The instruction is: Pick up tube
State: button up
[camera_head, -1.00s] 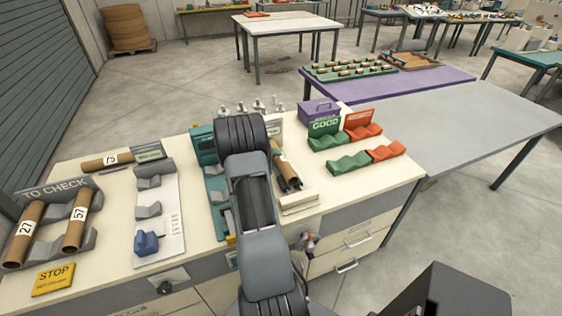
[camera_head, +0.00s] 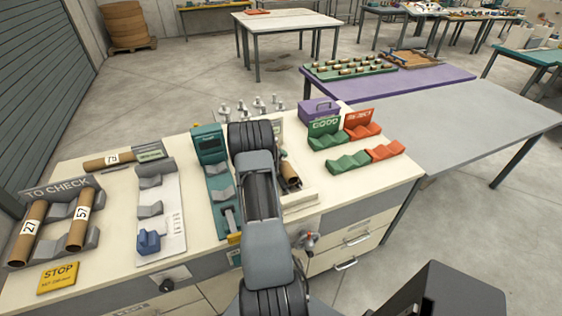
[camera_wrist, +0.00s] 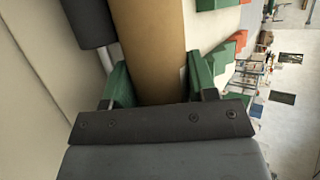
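A brown cardboard tube (camera_wrist: 155,45) fills the middle of the wrist view and runs up out of its top edge. My gripper (camera_wrist: 158,82) has one green finger on each side of it, with no clear gap to the tube, so it looks shut on it. A small white patch shows at the tube's right edge. In the head view, part of a brown tube (camera_head: 288,174) shows beside my arm above a white tray (camera_head: 302,198). My gripper is hidden behind my arm there.
Two tubes numbered 27 (camera_head: 29,232) and 57 (camera_head: 80,220) lie in the TO CHECK rack (camera_head: 93,240). Tube 73 (camera_head: 106,161) lies behind. Green cradles (camera_head: 347,162) and red cradles (camera_head: 384,151) stand right. A teal device (camera_head: 209,146) stands left of my arm.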

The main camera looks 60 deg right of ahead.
jog(key=c, duration=0.4)
jog(key=shift+r, duration=0.15)
